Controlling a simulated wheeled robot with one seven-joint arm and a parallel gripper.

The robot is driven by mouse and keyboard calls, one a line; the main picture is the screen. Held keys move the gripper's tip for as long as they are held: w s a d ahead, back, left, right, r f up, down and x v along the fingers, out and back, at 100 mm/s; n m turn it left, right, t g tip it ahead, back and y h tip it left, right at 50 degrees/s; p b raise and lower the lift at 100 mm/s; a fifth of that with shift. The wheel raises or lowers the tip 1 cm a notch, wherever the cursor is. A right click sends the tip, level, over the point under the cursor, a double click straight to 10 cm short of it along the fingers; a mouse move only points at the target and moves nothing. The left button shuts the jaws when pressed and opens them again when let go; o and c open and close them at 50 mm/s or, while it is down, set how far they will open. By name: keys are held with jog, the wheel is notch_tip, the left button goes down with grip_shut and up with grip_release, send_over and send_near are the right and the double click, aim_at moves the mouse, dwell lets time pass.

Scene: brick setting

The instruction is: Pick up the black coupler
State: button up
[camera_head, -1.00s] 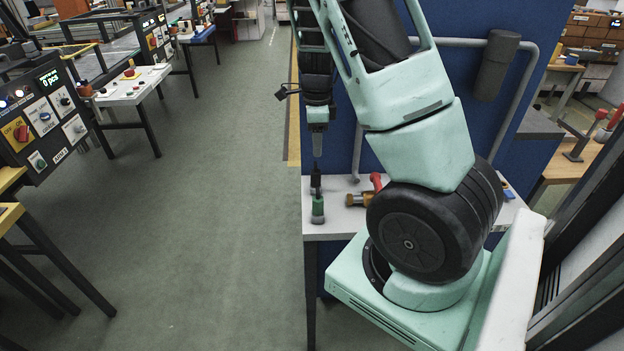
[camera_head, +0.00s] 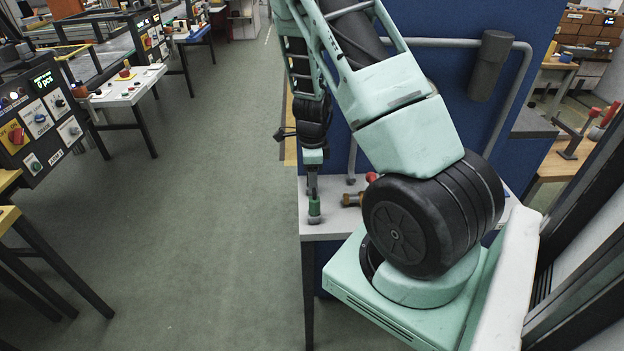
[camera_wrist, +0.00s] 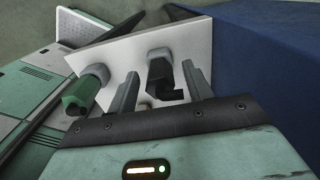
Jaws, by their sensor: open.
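The black coupler (camera_wrist: 162,78) shows in the wrist view, with a dark angled body and a round grey end. It lies between the two open fingers of my gripper (camera_wrist: 160,72), with a gap on each side, and I see no contact. In the head view my gripper (camera_head: 312,186) is low over the near left corner of the white table (camera_head: 325,231). There it hides the black coupler, just behind a green fitting.
A green fitting (camera_head: 314,208) stands close by; it is left of the fingers in the wrist view (camera_wrist: 82,94). A blue panel (camera_head: 455,125) rises behind. Open floor lies left.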

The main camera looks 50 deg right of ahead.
jog(key=c, duration=1.1)
jog(key=shift+r, duration=0.15)
